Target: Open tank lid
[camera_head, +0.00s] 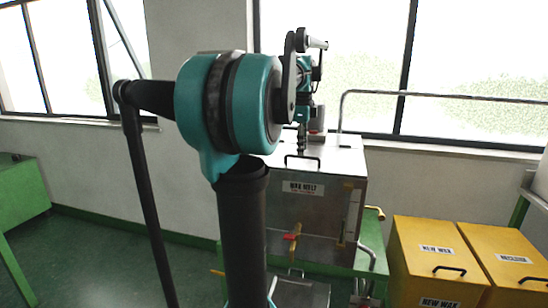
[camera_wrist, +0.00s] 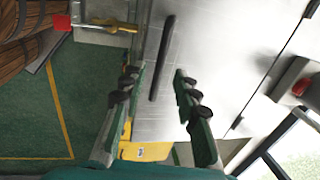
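The wax melt tank (camera_head: 315,215) is a metal box with a "WAX MELT" label, right of centre in the head view. Its lid (camera_head: 338,155) looks shut and has a black bar handle (camera_head: 303,159) near the front edge. In the wrist view the lid (camera_wrist: 215,45) is a bright metal sheet, and the handle (camera_wrist: 162,57) runs lengthwise between my fingers. My gripper (camera_wrist: 155,76) is open, with a finger on each side of the handle and gaps to both. In the head view my gripper (camera_head: 302,138) is small, just above the lid; contact cannot be told.
Two yellow bins (camera_head: 437,255) stand at the lower right. A red-handled valve (camera_head: 293,235) sticks out from the tank's front. A metal rail (camera_head: 440,94) runs behind the tank, before the windows. A red button (camera_wrist: 301,87) shows at the right in the wrist view.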

